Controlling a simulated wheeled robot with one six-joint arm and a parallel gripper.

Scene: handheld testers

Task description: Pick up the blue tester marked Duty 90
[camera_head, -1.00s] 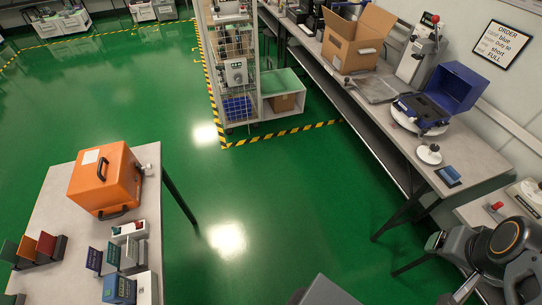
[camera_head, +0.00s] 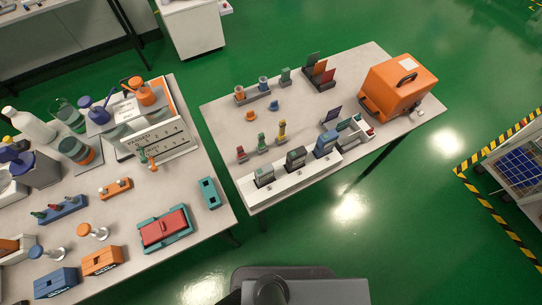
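A blue handheld tester (camera_head: 325,143) stands at the right end of a low white rack (camera_head: 290,180) along the near edge of the middle table. A dark grey-green tester (camera_head: 295,158) and a grey-green tester (camera_head: 264,175) stand to its left in the same rack. The markings on the testers are too small to read, so I cannot tell whether the blue one says Duty 90. My gripper is not in view.
A crowded table stands left, with a red-and-teal box (camera_head: 165,229).

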